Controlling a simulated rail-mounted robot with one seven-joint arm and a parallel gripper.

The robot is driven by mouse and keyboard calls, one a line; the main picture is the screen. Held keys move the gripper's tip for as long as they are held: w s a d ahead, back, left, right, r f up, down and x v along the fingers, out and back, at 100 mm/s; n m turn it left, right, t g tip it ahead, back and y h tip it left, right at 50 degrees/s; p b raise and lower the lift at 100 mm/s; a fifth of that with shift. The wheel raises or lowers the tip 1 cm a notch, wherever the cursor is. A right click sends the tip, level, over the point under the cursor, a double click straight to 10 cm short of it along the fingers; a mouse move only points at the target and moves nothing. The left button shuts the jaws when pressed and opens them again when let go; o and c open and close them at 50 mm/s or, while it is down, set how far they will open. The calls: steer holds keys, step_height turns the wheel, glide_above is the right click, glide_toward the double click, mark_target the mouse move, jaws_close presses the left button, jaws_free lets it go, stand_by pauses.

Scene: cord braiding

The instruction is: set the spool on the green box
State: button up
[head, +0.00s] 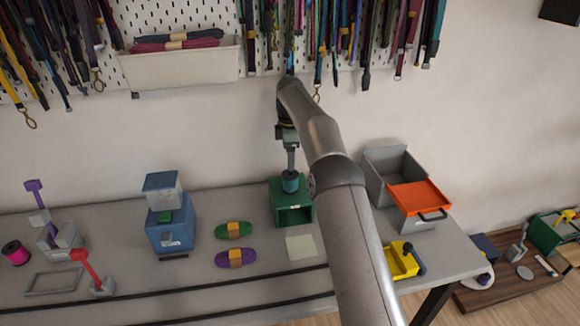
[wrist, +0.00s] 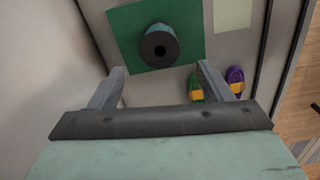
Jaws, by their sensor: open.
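A teal spool (head: 290,182) stands upright on top of the green box (head: 305,213), which has an open front. In the wrist view the spool (wrist: 160,48) shows its dark round end toward the camera and rests on the flat green top of the box (wrist: 125,22). My gripper (head: 291,160) is just above the spool in the head view. In the wrist view its two fingers are spread apart, with the gripper (wrist: 161,69) open and empty and the spool apart from both fingers. A pink spool (head: 16,253) lies at the table's left end.
A blue box (head: 170,236) stands left of the green box. Green (head: 234,230) and purple (head: 235,258) cord bundles lie between them. A grey bin (head: 392,165) with an orange tray (head: 419,196) stands to the right. Cords hang on the pegboard behind.

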steer(key=shift+r, duration=0.65)
steer(key=s+d+r+m, duration=0.2)
steer(key=s+r+m, duration=0.25)
steer(key=s, duration=0.45)
steer(key=s+d+r+m, duration=0.1)
steer(key=s+r+m, duration=0.3)
steer(key=s, duration=0.5)
steer(key=s+d+f+m, duration=0.1)
steer(key=s+f+m, duration=0.1)
steer(key=s, duration=0.8)
steer(key=s+d+f+m, duration=0.1)
steer(key=s+f+m, duration=0.2)
steer(key=s, duration=0.7)
steer(key=s+d+f+m, duration=0.2)
steer(key=s+m, duration=0.2)
steer(key=s, duration=0.7)
steer(key=shift+f+t, duration=0.3)
steer(key=shift+t, duration=0.1)
steer(key=shift+d, duration=0.15)
